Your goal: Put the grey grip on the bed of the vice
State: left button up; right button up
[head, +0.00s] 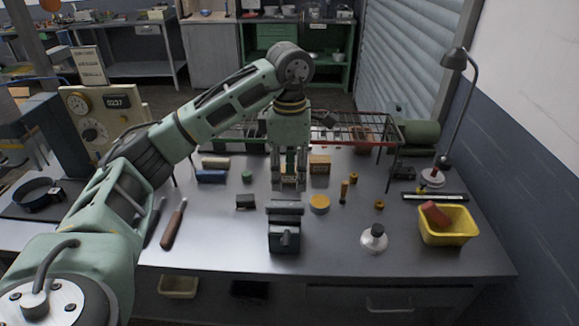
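The vice (285,238) is dark grey and stands near the front middle of the bench. A small dark grey block (245,202) lies just left of the vice; it may be the grey grip, but I cannot tell for sure. My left gripper (288,186) points down behind the vice, above the bench. Its two fingers look apart. Something tan shows between or behind them, and I cannot make out what it is. My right gripper is not in view.
A yellow bin (447,225) with a red block is at the right. A wooden block (319,164), a yellow round tin (319,203), a blue cylinder (211,176) and a brown-handled tool (173,224) lie around. A wire rack (350,134) is behind.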

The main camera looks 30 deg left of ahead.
pick_arm(q)
jog(key=shift+r, duration=1.7)
jog(key=shift+s+f, duration=0.1)
